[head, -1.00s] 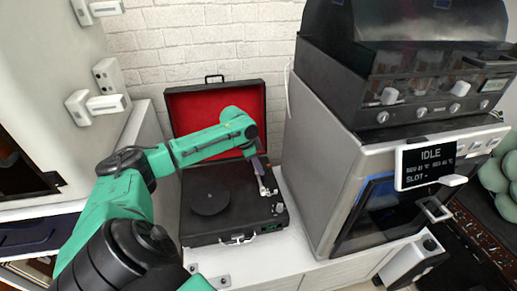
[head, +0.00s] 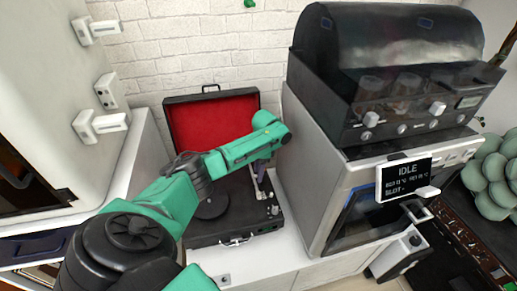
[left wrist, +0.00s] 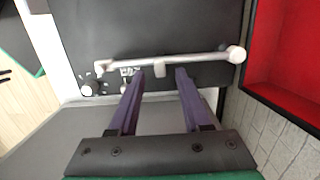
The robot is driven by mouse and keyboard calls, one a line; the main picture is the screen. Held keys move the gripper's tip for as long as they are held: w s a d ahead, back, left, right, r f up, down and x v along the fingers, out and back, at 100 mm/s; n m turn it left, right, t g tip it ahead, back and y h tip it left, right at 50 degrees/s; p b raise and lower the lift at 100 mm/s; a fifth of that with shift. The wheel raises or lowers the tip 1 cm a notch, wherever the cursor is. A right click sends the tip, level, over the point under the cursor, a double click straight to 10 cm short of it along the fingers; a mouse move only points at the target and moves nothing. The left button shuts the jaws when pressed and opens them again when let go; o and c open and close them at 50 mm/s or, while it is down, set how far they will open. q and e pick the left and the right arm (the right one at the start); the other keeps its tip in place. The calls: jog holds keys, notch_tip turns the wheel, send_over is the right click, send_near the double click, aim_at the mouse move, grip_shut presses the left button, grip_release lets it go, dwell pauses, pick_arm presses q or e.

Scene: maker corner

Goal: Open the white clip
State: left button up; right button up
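The small white clip (left wrist: 160,71) shows in the left wrist view at the middle of the pale tonearm (left wrist: 205,58) of the black record player (left wrist: 150,22). My left gripper (left wrist: 160,74) has its two purple fingers apart, with the clip between the fingertips in this view and nothing held. I cannot tell whether the fingertips touch it or are above it. In the head view the left gripper (head: 261,171) is over the right side of the record player (head: 235,228), beside the tonearm. The clip is too small to make out there. My right gripper is not in view.
The record player's red-lined lid (head: 205,125) stands open behind my forearm. A large grey machine (head: 312,165) with an IDLE screen (head: 405,178) stands close on the right. A white cabinet (head: 45,100) is on the left. Bare white counter (head: 270,262) lies in front.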

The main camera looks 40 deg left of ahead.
pick_arm(q)
notch_tip(320, 180, up, 14)
jog(key=w+p, duration=0.1)
jog(key=shift+w+d+r, duration=0.15)
jog(key=shift+d+r, duration=0.1)
jog(key=shift+d, duration=0.15)
